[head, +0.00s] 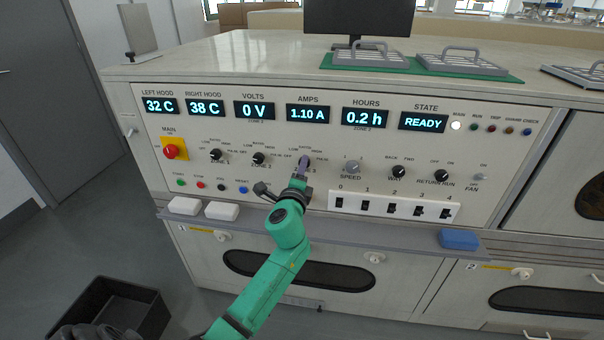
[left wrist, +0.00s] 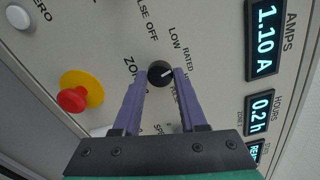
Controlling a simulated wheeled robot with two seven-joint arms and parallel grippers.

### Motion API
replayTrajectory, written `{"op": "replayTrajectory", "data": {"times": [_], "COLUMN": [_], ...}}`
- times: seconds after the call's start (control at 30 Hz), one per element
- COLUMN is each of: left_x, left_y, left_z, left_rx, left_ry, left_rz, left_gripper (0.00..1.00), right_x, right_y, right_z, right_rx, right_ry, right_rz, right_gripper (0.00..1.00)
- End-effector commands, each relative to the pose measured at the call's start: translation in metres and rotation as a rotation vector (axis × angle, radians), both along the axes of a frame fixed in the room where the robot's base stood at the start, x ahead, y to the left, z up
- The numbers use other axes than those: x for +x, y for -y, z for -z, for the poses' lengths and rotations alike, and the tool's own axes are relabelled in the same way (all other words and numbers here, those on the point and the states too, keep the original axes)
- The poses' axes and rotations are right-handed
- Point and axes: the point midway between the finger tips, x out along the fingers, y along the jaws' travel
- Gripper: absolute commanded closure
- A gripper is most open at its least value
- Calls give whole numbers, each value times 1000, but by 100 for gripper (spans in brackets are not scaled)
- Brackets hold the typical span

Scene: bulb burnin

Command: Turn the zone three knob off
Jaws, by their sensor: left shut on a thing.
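The zone three knob (left wrist: 160,73) is a small black round knob with a white pointer mark. In the left wrist view the mark points right, toward the rated and high labels. My left gripper (head: 304,164) reaches the knob from below, on the white panel (head: 240,182) under the amps display (head: 308,114). In the left wrist view its two purple fingers (left wrist: 161,78) stand on either side of the knob, shut on it. In the head view the fingers partly hide the knob and its label. My right gripper is not in view.
Zone knobs one (head: 215,154) and two (head: 258,158) are to the left, the speed knob (head: 352,167) to the right. A white switch strip (head: 393,206) is close on the right. A narrow ledge (head: 350,228) runs below. The displays read 0 V, 1.10 A and READY.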

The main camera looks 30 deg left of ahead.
Motion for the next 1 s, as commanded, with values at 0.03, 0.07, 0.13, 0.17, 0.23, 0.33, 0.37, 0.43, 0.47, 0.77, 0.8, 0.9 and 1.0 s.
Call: {"op": "replayTrajectory", "data": {"times": [0.03, 0.07, 0.13, 0.17, 0.23, 0.33, 0.37, 0.43, 0.47, 0.77, 0.8, 0.9, 1.0], "left_x": [0, 0, 0, 0, 0, 0, 0, 0, 0, 0, 0, 0, 0], "left_y": [1, 0, 0, 0, 0, 0, 0, 0, 0, 1, 1, 1, 1], "left_z": [3, 4, 4, 4, 4, 4, 4, 3, 3, 4, 3, 4, 4], "left_rx": [-44, -71, -134, -161, -223, -312, -341, -403, -430, -699, -733, -816, -890], "left_ry": [14, 24, 45, 54, 77, 107, 117, 139, 149, 242, 254, 283, 308], "left_rz": [1, 1, 0, 0, 0, 0, 0, 0, 0, 0, 0, 0, -1], "left_gripper": [100, 100, 100, 100, 100, 100, 100, 100, 100, 100, 100, 100, 100], "right_x": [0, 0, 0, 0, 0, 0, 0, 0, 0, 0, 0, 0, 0], "right_y": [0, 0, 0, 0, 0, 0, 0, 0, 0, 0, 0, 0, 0], "right_z": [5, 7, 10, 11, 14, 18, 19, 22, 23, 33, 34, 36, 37], "right_rx": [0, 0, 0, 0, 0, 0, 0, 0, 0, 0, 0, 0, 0], "right_ry": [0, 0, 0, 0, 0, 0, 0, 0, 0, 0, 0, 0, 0], "right_rz": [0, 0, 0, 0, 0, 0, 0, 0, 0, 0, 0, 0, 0], "right_gripper": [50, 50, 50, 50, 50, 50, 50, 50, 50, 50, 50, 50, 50]}}
